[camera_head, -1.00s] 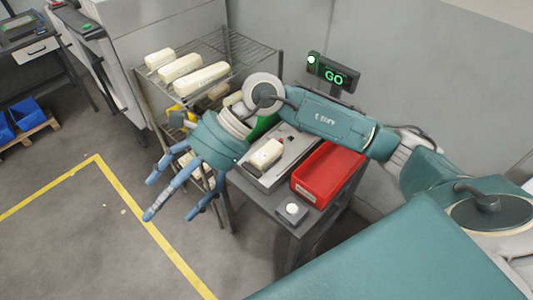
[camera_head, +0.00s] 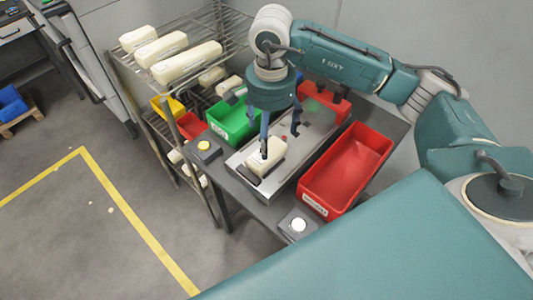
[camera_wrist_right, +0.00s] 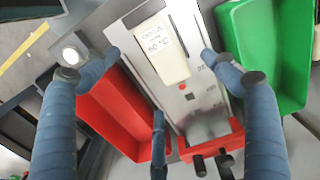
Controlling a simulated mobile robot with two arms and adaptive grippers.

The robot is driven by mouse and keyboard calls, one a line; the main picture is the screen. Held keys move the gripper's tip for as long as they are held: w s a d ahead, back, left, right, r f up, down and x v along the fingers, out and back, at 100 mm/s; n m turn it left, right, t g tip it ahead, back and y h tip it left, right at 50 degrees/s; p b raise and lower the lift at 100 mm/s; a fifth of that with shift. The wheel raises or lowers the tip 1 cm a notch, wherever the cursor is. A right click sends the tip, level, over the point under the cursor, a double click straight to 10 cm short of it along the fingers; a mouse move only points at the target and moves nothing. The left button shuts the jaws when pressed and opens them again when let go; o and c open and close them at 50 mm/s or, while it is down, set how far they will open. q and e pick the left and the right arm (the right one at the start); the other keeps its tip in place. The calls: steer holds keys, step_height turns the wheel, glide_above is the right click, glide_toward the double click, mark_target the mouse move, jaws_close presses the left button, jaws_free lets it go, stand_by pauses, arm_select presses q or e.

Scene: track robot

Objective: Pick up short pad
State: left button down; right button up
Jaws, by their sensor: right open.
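A short cream pad (camera_head: 266,165) lies on the grey metal fixture (camera_head: 253,189) on the small table. In the right wrist view the pad (camera_wrist_right: 160,47) shows printed text, including "60 °C". My right gripper (camera_head: 281,137) points down over the fixture, open and empty. In the head view one finger passes in front of the pad and hides part of it. In the right wrist view the spread blue fingers (camera_wrist_right: 140,72) stand on either side of the pad, with a third finger lower down. I cannot tell whether any finger touches it. My left gripper is out of view.
A red bin (camera_head: 345,166) stands right of the fixture, a green bin (camera_head: 234,121) left of it. A button box with a white button (camera_head: 298,225) sits at the table's front edge. Longer cream pads (camera_head: 188,62) lie on the wire rack (camera_head: 232,45).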

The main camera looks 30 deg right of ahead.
mark_target(270, 153)
step_height(270, 153, down, 3)
steer(key=shift+d+r+p, duration=0.1)
steer(key=shift+r+p, duration=0.05)
steer(key=shift+p, duration=0.15)
steer(key=shift+f, duration=0.65)
steer(key=shift+s+f+p, duration=0.2)
steer(key=shift+f+p, duration=0.75)
steer(key=shift+p, duration=0.15)
step_height(270, 153, down, 2)
steer(key=shift+w+f+p, duration=0.1)
steer(key=shift+f+p, duration=0.1)
steer(key=shift+p, duration=0.1)
steer(key=shift+f, duration=0.35)
steer(key=shift+c, duration=0.8)
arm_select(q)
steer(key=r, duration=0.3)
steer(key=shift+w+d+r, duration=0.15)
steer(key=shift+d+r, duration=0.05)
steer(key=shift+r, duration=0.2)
arm_select(e)
steer(key=c, duration=1.1)
